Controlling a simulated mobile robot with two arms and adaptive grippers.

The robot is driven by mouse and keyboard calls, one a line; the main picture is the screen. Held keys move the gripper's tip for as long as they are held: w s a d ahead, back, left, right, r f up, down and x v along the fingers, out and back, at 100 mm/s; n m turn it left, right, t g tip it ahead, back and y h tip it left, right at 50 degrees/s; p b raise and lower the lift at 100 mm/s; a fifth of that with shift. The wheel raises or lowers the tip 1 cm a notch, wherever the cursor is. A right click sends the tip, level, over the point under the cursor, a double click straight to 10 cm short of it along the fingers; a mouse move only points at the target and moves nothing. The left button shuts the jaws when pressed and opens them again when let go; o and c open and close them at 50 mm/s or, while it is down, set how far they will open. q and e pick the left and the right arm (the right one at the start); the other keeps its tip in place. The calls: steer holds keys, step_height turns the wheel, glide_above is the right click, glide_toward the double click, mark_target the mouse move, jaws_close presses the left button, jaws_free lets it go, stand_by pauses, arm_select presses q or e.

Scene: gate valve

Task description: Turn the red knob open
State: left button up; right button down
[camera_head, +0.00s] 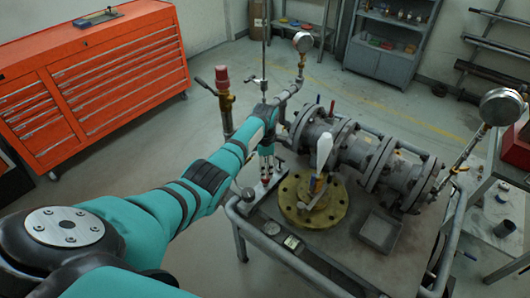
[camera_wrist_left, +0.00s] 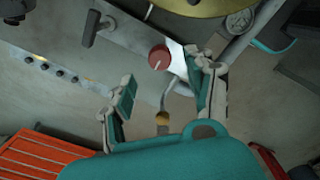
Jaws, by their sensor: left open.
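The red knob (camera_wrist_left: 159,57) is round with a white mark on its face, on a metal panel in the left wrist view. In the head view a small red part (camera_head: 265,182) shows just under my left gripper and is probably this knob, mostly hidden. My left gripper (camera_head: 267,163) points down over the panel beside the yellow flange. In the left wrist view its fingers (camera_wrist_left: 160,72) are open and apart, with the knob beyond and between their tips. I cannot tell whether either finger touches it. My right gripper is not in view.
A yellow flange (camera_head: 335,204) and grey valve body (camera_head: 355,150) stand right of the gripper. An orange tool chest (camera_head: 95,85) is at left. Open floor lies between.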

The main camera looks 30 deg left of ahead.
arm_select(q)
step_height(320, 180, up, 7)
steer(key=shift+f, duration=0.2)
stand_by(0.5)
